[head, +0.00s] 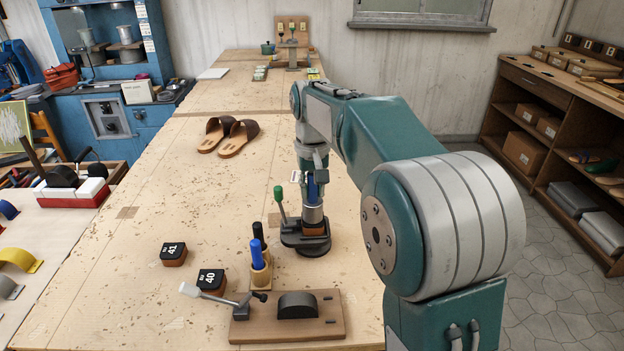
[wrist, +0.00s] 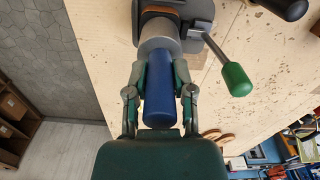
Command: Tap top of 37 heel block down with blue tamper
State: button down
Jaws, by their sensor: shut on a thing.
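My gripper (head: 312,176) is shut on the blue handle of a tamper (wrist: 159,95). The tamper points down, and its grey cylindrical head (head: 312,214) is below the fingers. A brown heel block (head: 313,229) sits in a dark clamp fixture (head: 305,243) right under the tamper head. The tamper head seems to meet or nearly meet the block's top; I cannot tell contact for sure. The head covers the block's top, so its number is hidden. The fixture's green-knobbed lever (wrist: 235,79) stands beside the tamper.
Heel blocks marked 41 (head: 174,254) and 40 (head: 211,281) lie to the left. A wooden holder (head: 261,275) with a blue and a black handle stands close in front of the fixture. A wooden jig (head: 245,327) is nearer. Brown sandals (head: 229,135) lie farther back.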

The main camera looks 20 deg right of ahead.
aim_at(312, 175)
jog(key=shift+r, duration=1.6)
jog(key=shift+f, duration=0.1)
notch_tip(312, 175, down, 3)
jog(key=shift+f, duration=0.2)
jog(key=shift+r, duration=1.85)
jog(key=shift+r, duration=2.05)
